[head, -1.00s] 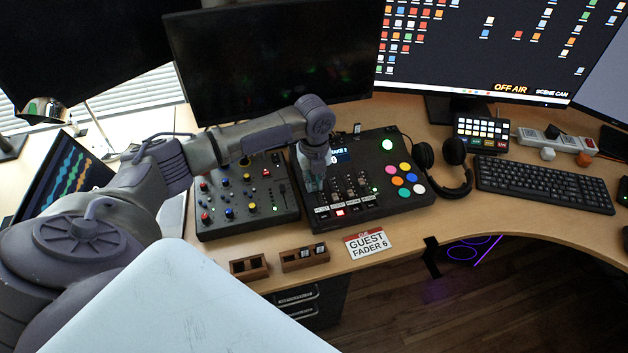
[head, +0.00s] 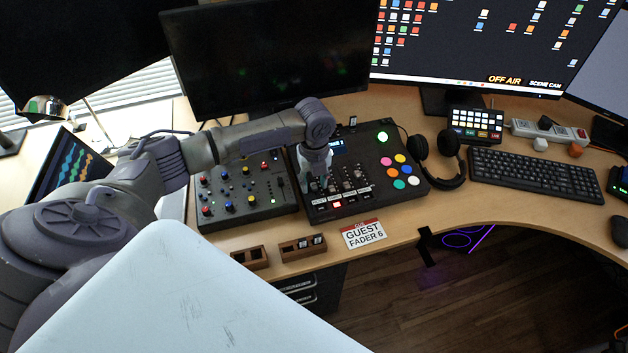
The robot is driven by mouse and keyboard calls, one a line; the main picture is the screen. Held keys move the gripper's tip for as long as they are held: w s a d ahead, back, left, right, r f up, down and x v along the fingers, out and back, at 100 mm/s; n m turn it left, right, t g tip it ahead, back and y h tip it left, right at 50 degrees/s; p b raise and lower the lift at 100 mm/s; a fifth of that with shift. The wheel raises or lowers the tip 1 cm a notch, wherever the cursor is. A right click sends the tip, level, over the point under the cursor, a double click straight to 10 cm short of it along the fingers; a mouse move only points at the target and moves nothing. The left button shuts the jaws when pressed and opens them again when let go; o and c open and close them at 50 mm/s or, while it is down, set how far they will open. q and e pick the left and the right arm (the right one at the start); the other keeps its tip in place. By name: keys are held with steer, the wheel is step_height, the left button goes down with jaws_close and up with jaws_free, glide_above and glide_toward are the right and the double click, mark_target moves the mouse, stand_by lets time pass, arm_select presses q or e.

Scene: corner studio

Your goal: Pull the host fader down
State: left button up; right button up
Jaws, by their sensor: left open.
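The black fader mixer (head: 405,198) lies on the desk, with a row of faders, white labels along its front, a small screen and coloured round pads. My left gripper (head: 308,190) points down over the leftmost fader of the row. It is open; its fingers cover that fader's knob, and I cannot tell whether they touch it. The other faders (head: 350,182) show to the right of it. One label button (head: 337,204) glows red. A card (head: 364,234) reading GUEST FADER 6 lies in front of the mixer. My right gripper is out of view.
A second mixer with coloured knobs (head: 240,205) sits close on the left. Headphones (head: 444,160) lie close on the right, with a keyboard (head: 535,173) beyond. Small wooden boxes (head: 302,247) stand at the front edge. A dark monitor (head: 270,60) stands behind.

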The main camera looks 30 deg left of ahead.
mark_target(314, 185)
arm_select(q)
steer(key=shift+r, duration=0.15)
step_height(314, 185, up, 12)
stand_by(0.4)
